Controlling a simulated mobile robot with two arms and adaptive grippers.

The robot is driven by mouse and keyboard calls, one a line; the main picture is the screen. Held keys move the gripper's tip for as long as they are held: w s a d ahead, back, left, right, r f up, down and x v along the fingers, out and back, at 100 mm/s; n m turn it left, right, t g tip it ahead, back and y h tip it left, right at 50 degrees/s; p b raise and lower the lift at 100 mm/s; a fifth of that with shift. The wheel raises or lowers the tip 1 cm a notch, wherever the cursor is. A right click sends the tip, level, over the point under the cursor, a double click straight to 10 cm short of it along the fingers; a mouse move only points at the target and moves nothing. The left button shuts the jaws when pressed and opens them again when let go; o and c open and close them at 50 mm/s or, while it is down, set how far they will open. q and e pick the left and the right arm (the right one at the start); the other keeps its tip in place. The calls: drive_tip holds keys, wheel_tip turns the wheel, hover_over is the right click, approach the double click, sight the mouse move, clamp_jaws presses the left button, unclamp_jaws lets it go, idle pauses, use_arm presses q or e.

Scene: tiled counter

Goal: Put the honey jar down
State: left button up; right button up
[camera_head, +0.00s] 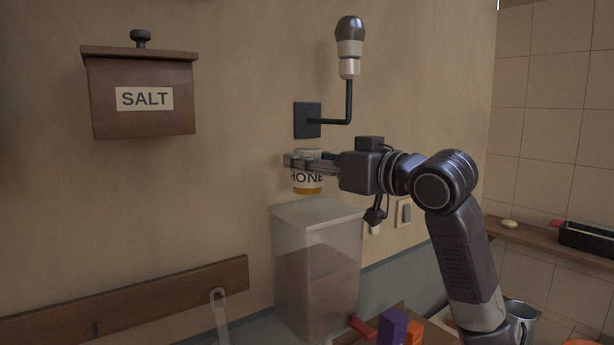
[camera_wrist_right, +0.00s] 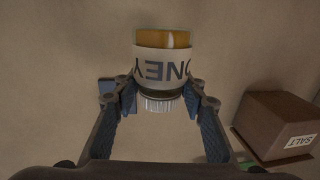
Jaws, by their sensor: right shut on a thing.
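The honey jar (camera_head: 309,186) has a white label reading "HONE" in the head view, with amber honey below the label. My right gripper (camera_head: 300,162) is shut on it near its top and holds it upright, above the clear container. The fingers partly hide the jar's top in the head view. My left gripper is not in view.
A clear lidded container (camera_head: 318,262) stands below the jar. A wall lamp (camera_head: 348,70) on a dark plate is just above the gripper. A wooden salt box (camera_head: 142,97) hangs at left.

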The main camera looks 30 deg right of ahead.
sight(318, 186)
drive_tip(key=shift+s+f, duration=0.1)
drive_tip(key=shift+f, duration=0.55)
drive_tip(key=shift+f+p, duration=0.4)
drive_tip(key=shift+f, duration=0.55)
drive_tip(key=shift+w+f+p, duration=0.2)
drive_tip(key=shift+f+p, duration=0.15)
drive_tip(key=shift+p, duration=0.05)
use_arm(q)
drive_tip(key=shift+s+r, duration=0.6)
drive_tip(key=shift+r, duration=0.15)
use_arm(e)
drive_tip(key=shift+f, duration=0.1)
drive_tip(key=o, duration=1.4)
drive_tip(key=shift+f, duration=0.2)
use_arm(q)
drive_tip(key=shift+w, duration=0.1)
